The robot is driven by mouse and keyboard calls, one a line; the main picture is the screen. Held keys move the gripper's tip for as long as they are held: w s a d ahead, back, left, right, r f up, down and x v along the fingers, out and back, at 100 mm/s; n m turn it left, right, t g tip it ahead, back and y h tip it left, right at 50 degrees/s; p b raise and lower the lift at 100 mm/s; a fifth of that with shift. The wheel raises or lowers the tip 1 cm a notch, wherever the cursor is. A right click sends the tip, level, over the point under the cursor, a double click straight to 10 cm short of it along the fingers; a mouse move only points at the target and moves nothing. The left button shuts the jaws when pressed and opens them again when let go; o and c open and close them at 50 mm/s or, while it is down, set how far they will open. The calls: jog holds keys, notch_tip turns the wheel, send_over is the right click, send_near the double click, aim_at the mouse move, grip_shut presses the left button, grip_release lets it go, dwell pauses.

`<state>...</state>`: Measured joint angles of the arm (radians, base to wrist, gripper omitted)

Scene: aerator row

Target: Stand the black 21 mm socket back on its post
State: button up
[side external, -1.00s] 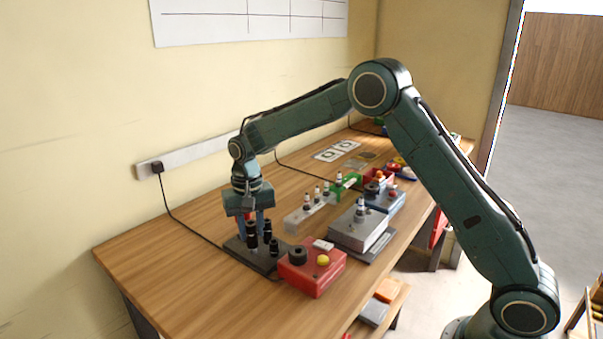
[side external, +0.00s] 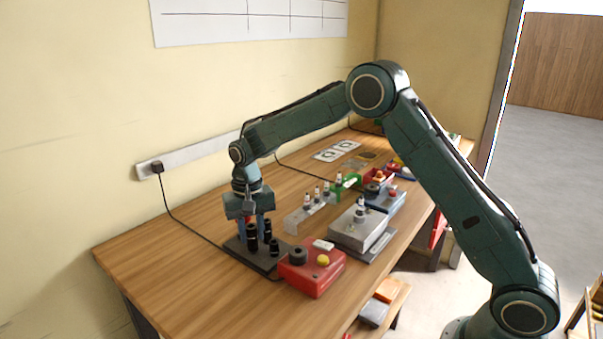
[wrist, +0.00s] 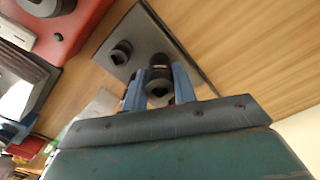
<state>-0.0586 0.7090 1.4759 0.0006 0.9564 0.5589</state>
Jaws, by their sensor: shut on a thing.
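My gripper (wrist: 159,86) is shut on a black socket (wrist: 160,76), which sits between the two blue fingers in the wrist view. In the side view my gripper (side external: 254,216) points down over the dark socket plate (side external: 241,252), close above its black sockets. Another black socket (wrist: 121,52) stands on the plate, to the left of the held one in the wrist view; it also shows at the plate's near right in the side view (side external: 275,247). The size marks are too small to read. The held socket's lower end and any post under it are hidden.
A red box (side external: 312,275) with a black knob and a yellow button stands right beside the plate. A grey metal block (side external: 357,232) and a clear rack (side external: 307,214) with several aerators stand farther back. The table left of the plate is clear.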

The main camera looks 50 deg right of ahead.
jog(key=shift+f, duration=0.65)
jog(key=o, duration=1)
jog(key=shift+o, duration=0.2)
jog(key=shift+r, duration=3.5)
jog(key=shift+r, duration=0.1)
